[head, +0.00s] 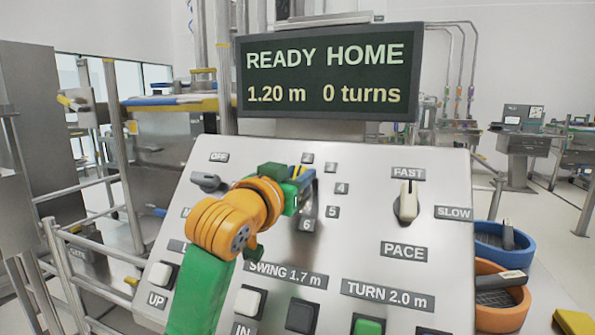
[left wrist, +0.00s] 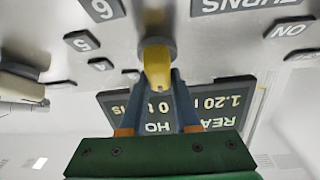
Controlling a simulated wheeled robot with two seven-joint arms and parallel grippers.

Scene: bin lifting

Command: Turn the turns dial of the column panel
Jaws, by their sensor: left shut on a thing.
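The column panel (head: 455,165) is a tilted grey metal plate with labels, knobs and buttons. My left gripper (head: 302,186) is over its upper middle, shut on the turns dial. The dial shows in the left wrist view as a yellow grip (left wrist: 157,68) on a grey round base, between the two blue fingers. In the head view my gripper mostly hides the dial; number plates such as 4 (head: 342,188), 5 (head: 332,212) and 6 (head: 306,225) stand around its right side. I cannot tell which number it points at. My right gripper is not in view.
The display (head: 330,72) above reads READY HOME, 1.20 m, 0 turns. A white pace knob (head: 408,204) is to the right, a grey knob (head: 206,181) to the left. Push buttons (head: 250,302) line the lower panel. A blue bin (head: 490,250) and an orange bin (head: 500,315) stand at right.

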